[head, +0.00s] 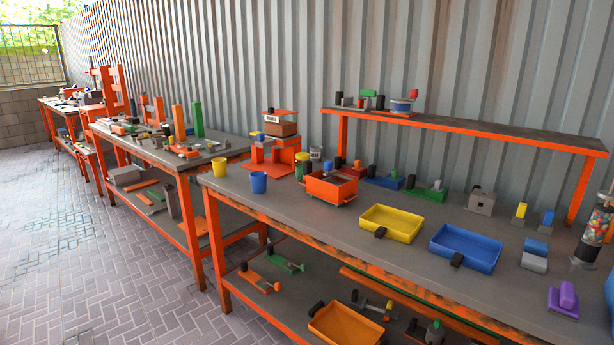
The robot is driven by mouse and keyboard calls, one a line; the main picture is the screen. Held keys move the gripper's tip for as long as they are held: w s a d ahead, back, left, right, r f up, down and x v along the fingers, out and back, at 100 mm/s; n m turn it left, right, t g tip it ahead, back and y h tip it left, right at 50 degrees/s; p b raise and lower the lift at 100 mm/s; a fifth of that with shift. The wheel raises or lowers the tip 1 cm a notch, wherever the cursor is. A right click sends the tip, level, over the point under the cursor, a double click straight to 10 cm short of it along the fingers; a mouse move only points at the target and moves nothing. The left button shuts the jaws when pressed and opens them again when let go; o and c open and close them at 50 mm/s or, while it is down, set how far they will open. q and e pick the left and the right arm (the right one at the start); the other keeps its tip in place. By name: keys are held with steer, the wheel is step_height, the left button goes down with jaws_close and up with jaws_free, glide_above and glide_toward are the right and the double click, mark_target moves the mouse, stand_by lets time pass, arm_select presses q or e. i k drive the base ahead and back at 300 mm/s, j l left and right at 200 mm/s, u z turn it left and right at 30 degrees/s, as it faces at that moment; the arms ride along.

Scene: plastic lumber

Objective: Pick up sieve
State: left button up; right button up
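No object shows clearly as a sieve. Shallow rectangular pans with short black handles are possible candidates, but I cannot tell whether their bottoms are meshed. A yellow pan (391,222) lies on the near workbench (330,228), its handle towards the front edge. A blue pan (466,247) lies to its right, also with its handle to the front. An orange pan (345,326) lies on the lower shelf, partly cut off by the frame. A round blue-rimmed item (401,106) on the raised back shelf is too small to make out. Neither of my grippers is in view.
An orange box (331,187), a yellow cup (219,167) and a blue cup (258,182) stand left of the pans. A purple block (565,299) and a jar of coloured balls (590,236) are at the right. The brick floor (90,260) at left is clear.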

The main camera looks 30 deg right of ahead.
mark_target(340, 191)
steer(key=i+j+z, duration=0.1)
steer(key=i+z, duration=0.35)
steer(key=i+j+z, duration=0.25)
steer(key=i+z, duration=0.15)
steer(key=i+j+z, duration=0.45)
